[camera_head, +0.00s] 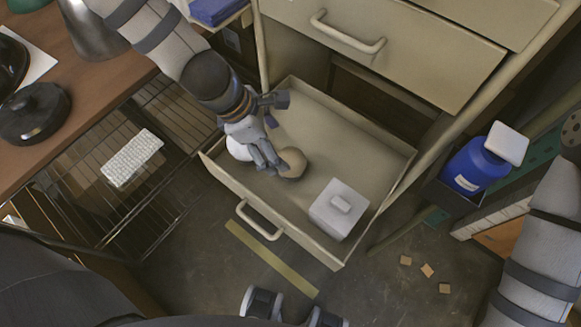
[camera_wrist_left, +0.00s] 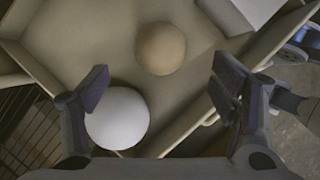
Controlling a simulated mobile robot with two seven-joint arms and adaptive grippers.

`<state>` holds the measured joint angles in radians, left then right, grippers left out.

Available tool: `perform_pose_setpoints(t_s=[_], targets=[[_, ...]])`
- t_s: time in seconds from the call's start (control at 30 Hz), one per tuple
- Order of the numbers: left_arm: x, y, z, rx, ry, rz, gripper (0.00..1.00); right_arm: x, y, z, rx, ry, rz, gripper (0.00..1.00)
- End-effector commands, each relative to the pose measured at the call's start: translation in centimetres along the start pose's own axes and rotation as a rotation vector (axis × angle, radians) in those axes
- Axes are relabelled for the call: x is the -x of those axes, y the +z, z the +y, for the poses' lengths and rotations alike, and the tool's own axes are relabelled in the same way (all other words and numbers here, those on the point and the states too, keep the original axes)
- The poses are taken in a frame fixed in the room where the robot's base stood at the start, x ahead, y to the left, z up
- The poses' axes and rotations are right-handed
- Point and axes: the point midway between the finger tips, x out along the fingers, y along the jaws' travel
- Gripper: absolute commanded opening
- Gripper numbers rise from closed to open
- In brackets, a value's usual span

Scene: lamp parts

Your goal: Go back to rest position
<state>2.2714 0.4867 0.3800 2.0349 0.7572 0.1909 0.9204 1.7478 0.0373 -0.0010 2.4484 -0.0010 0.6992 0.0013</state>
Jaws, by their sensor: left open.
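My left gripper (camera_head: 268,150) reaches down into the open drawer (camera_head: 330,120). In the left wrist view its two fingers (camera_wrist_left: 162,90) are spread apart with nothing held between them. A tan ball (camera_head: 292,162) lies on the drawer floor beside the fingers; it also shows in the wrist view (camera_wrist_left: 161,49). A white ball (camera_head: 238,149) is partly hidden by the gripper in the head view and sits close to the left finger in the wrist view (camera_wrist_left: 118,118). My right arm shows at the right edge of the head view, but its gripper is out of view.
A white lidded box (camera_head: 339,209) stands in the drawer's front right corner. The drawer's walls surround the left gripper. A wire rack with a white block (camera_head: 132,158) is at left, below a brown table (camera_head: 95,85). A blue container (camera_head: 474,168) stands at right.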

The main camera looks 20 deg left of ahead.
Motion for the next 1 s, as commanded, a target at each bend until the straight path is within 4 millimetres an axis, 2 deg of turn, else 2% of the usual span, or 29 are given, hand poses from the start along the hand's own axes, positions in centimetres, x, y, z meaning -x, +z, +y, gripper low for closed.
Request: perform_pose_setpoints(t_s=[0.03,0.13,0.3,0.37,0.47,0.57,0.6,0.7,0.8,0.83,0.9,1.0], targets=[[1.0,0.1,0.1,-0.001,0.002,-0.001,0.80,0.0,0.0,0.0,0.000,0.000,0.000,0.40],[2.3,0.0,0.0,-0.001,0.000,0.000,0.80,0.0,0.0,0.0,0.000,0.000,0.000,0.40],[2.9,0.0,-0.1,0.000,-0.001,0.000,0.80,-0.1,0.0,0.0,0.001,0.000,-0.001,0.40],[2.6,-0.7,-0.7,-0.033,-0.010,0.020,0.80,0.1,0.0,0.0,0.001,0.000,0.002,0.40],[1.5,-4.6,-4.4,-0.268,-0.069,0.132,0.80,0.9,-0.4,0.0,0.000,-0.001,0.022,0.40],[1.1,-10.8,-10.4,-0.718,-0.205,0.264,0.80,2.2,-1.0,-0.1,0.000,-0.002,0.056,0.40],[1.4,-13.1,-12.9,-0.919,-0.273,0.291,0.80,2.7,-1.2,-0.1,0.000,-0.003,0.070,0.40],[2.7,-17.4,-18.6,-1.394,-0.441,0.273,0.80,4.0,-1.8,-0.1,0.000,-0.005,0.104,0.40],[4.0,-19.4,-22.6,-1.723,-0.549,0.188,0.80,4.7,-2.2,-0.1,-0.001,-0.006,0.125,0.40],[4.2,-19.7,-23.4,-1.784,-0.567,0.164,0.80,4.8,-2.2,-0.1,-0.001,-0.006,0.128,0.40],[4.5,-20.1,-24.4,-1.866,-0.591,0.127,0.80,4.8,-2.3,-0.1,-0.001,-0.006,0.130,0.40],[4.5,-20.2,-24.7,-1.887,-0.596,0.115,0.80,4.7,-2.2,-0.1,-0.001,-0.006,0.126,0.40]])
